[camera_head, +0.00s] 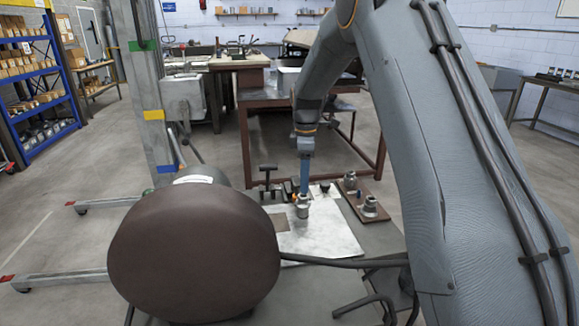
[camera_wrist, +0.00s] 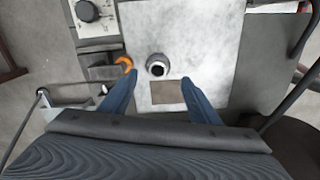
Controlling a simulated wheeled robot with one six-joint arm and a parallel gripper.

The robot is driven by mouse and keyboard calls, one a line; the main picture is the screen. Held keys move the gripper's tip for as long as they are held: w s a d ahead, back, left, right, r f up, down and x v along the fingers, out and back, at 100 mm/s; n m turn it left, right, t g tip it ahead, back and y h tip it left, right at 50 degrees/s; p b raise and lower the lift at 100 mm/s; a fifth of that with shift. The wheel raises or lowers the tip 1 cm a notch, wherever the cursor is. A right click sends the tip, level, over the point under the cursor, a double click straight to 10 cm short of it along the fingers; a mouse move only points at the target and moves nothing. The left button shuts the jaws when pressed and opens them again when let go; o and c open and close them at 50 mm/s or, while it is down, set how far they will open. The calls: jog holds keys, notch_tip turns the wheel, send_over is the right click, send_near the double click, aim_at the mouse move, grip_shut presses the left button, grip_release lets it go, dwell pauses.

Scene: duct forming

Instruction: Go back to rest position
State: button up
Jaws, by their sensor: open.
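My gripper (camera_head: 304,188) points down over the light metal sheet (camera_head: 325,240) on the work table. In the wrist view, my gripper (camera_wrist: 158,80) has its two blue fingers spread wide apart with nothing between them. A small grey metal fitting (camera_head: 302,206) stands upright on the sheet below the fingers. In the wrist view, the fitting (camera_wrist: 157,67) shows a dark round top just beyond the fingertips, apart from both. A brown rectangular patch (camera_wrist: 167,92) lies on the sheet between the fingers in that view.
An orange curved part (camera_wrist: 124,63) sits by the sheet's edge, close to the left finger. A brown tray (camera_head: 378,193) with metal fittings lies right of the sheet. A large brown round object (camera_head: 195,255) fills the front left. A brown-framed table (camera_head: 258,103) stands behind.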

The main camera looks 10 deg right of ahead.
jog(key=s+f+m, duration=0.1)
jog(key=s+m, duration=1.4)
jog(key=s, duration=2)
jog(key=shift+s+t, duration=0.15)
jog(key=shift+t, duration=0.15)
